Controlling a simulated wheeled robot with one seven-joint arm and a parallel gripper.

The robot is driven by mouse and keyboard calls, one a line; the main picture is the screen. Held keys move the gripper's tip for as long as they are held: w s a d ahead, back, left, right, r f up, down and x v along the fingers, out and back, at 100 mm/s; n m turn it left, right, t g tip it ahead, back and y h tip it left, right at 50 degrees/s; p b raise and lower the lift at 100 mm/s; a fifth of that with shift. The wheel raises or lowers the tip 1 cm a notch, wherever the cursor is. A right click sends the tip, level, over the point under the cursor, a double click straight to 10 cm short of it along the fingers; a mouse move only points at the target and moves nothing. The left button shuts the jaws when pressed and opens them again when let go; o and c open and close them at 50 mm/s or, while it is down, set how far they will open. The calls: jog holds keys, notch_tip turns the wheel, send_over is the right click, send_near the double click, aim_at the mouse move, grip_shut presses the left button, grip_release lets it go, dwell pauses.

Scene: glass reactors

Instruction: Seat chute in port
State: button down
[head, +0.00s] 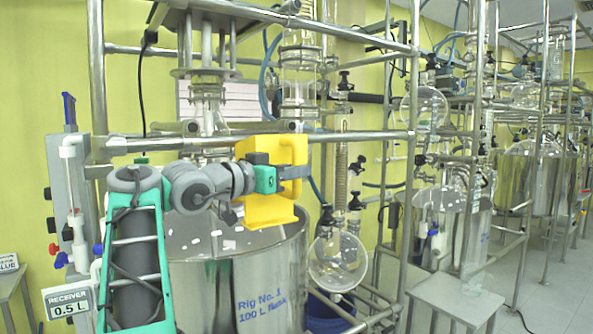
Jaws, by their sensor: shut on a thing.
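The yellow chute (262,212) is in the middle of the head view, above the rim of the steel reactor vessel (255,290). It has a handle loop at its upper right and a wider lower part. My gripper (293,172) is shut on the chute at its upper right side. The arm reaches in from the lower left. The port is not clearly visible; the chute and arm cover part of the vessel top. I cannot tell whether the chute's lower end touches anything.
A round glass flask (338,262) hangs right of the vessel. A receiver sign (69,302) stands at lower left. More glass rigs fill the right side.

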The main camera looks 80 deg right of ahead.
aim_at(287, 191)
jog(key=shift+w+d+f, duration=0.15)
jog(key=shift+w+f, duration=0.1)
jog(key=shift+w, duration=0.1)
dwell(0.6)
jog(key=shift+w+d+f, duration=0.15)
jog(key=shift+w+f, duration=0.05)
jog(key=shift+w+d+f, duration=0.2)
jog(key=shift+f, duration=0.05)
jog(key=shift+w+d+f, duration=0.2)
jog(key=shift+f, duration=0.05)
jog(key=shift+w+d+f, duration=0.15)
jog(key=shift+w+f, duration=0.05)
jog(key=shift+w+d+f, duration=0.4)
jog(key=shift+f, duration=0.05)
jog(key=shift+w+d+f, duration=0.25)
jog(key=shift+w+f, duration=0.05)
jog(key=shift+f, duration=0.05)
dwell(0.4)
